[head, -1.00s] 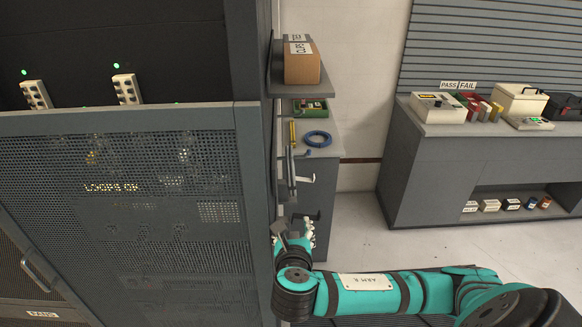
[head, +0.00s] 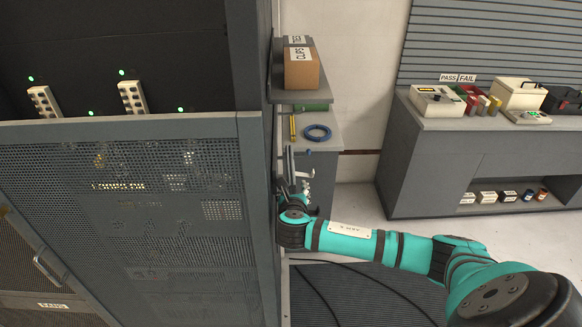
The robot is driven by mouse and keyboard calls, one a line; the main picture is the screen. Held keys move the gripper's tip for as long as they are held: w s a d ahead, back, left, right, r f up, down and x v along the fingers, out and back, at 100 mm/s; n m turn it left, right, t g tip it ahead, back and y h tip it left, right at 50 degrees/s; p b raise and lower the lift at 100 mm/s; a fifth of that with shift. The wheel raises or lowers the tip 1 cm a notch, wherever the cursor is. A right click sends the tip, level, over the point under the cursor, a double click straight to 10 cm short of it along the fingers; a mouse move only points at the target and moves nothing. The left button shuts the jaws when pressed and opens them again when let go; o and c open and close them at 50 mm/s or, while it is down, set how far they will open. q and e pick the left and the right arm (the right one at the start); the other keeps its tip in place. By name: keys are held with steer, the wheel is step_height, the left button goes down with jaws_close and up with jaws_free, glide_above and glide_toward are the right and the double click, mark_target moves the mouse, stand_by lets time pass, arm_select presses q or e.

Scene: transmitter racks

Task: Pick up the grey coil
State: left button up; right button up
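I cannot make out a grey coil in the head view. A blue coil (head: 317,133) lies on the grey side shelf behind the rack's edge. My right gripper (head: 300,192), on the teal arm from the right, is beside the rack's right side, at a grey upright plate with a hook (head: 289,163). The gripper is small and partly covered by its own wrist, so its fingers and anything between them cannot be told. My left gripper is not in view.
A perforated rack door (head: 130,200) stands close on the left. A cardboard clips box (head: 301,70) sits on a shelf above the blue coil. A yellow tool (head: 293,127) lies beside the coil. A grey bench (head: 420,160) with boxes stands at the right, with clear floor before it.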

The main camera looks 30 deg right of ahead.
steer(key=shift+w+d+f, duration=0.15)
steer(key=shift+w, duration=0.1)
steer(key=shift+s, duration=0.1)
jaws_close()
stand_by(0.4)
